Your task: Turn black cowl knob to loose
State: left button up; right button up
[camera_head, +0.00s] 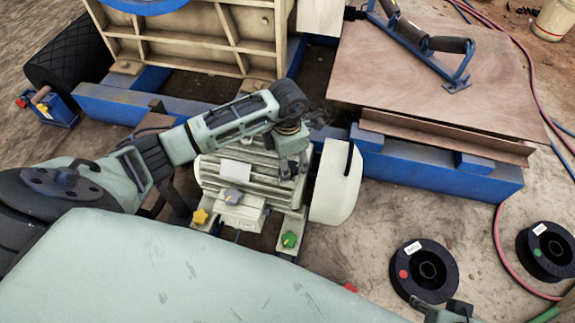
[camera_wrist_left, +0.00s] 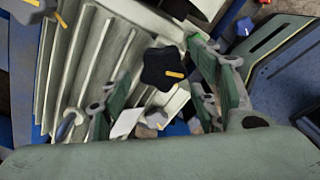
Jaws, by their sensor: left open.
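In the left wrist view, the black cowl knob (camera_wrist_left: 165,68) is a lobed star-shaped knob with an orange pointer mark. It appears between the spread green fingers of my left gripper (camera_wrist_left: 172,98), with gaps visible on both sides. In the head view my left gripper (camera_head: 290,155) is above the ribbed motor (camera_head: 238,172), beside the white rounded cowl (camera_head: 335,185). The arm and gripper hide the black knob there. A small part of what looks like my right gripper (camera_head: 446,311) shows at the bottom edge; its jaws are not clear.
Blue frame beams (camera_head: 440,172) lie behind and right. Black spools (camera_head: 424,270) and hoses are on the ground at right.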

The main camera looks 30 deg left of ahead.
pick_arm(q)
jog(key=shift+f, duration=0.65)
jog(key=c, duration=1.1)
